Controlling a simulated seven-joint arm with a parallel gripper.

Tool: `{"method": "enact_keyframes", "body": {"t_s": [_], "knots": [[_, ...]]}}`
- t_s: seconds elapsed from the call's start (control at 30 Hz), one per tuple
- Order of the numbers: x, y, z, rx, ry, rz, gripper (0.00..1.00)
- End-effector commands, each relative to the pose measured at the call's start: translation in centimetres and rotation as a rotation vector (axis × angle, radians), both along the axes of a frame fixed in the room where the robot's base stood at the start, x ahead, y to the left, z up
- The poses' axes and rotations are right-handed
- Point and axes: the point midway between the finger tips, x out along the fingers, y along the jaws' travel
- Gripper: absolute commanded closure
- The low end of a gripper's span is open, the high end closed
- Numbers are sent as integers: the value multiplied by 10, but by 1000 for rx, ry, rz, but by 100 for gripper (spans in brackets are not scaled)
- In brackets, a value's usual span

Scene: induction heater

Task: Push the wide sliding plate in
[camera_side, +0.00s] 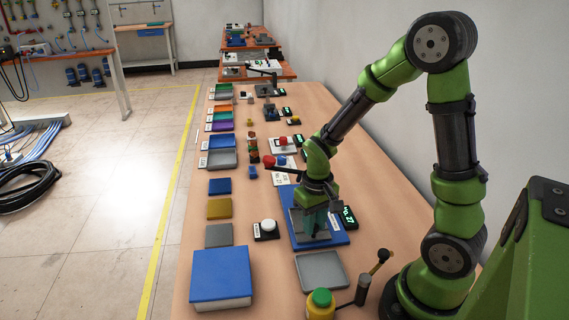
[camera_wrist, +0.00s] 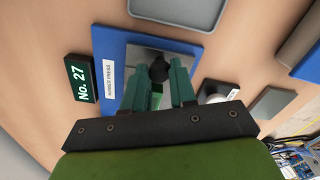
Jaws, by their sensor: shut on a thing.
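A wide silver-grey plate (camera_wrist: 145,57) lies on a blue base (camera_wrist: 108,48) labelled "NUMBER PRESS" in the wrist view. A round black knob (camera_wrist: 159,70) stands on the plate. My gripper (camera_wrist: 157,78) points down over the plate, its two teal fingers on either side of the knob and shut on it. In the side view my gripper (camera_side: 315,230) is low over the plate, and the blue base (camera_side: 334,237) shows around it. The fingers and arm hide much of the plate, so I cannot tell how far it is slid.
A display reading "No. 27" (camera_wrist: 82,80) stands beside the base. In the side view a white round button (camera_side: 268,226) is left of the base, a grey tray (camera_side: 321,271) in front, and a yellow-green knob (camera_side: 320,302) with a lever (camera_side: 372,276) nearer. Several coloured trays line the table's left.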

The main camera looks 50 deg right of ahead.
Motion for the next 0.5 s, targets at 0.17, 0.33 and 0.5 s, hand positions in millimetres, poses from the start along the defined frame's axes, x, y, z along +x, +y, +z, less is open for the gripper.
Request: {"method": "enact_keyframes", "body": {"t_s": [0.17,0.33,0.5], "knots": [[0,0,0,0,-1,0,100],[3,-3,0,0,-1,-2,100],[28,-27,0,-1,-2,-8,100]]}}
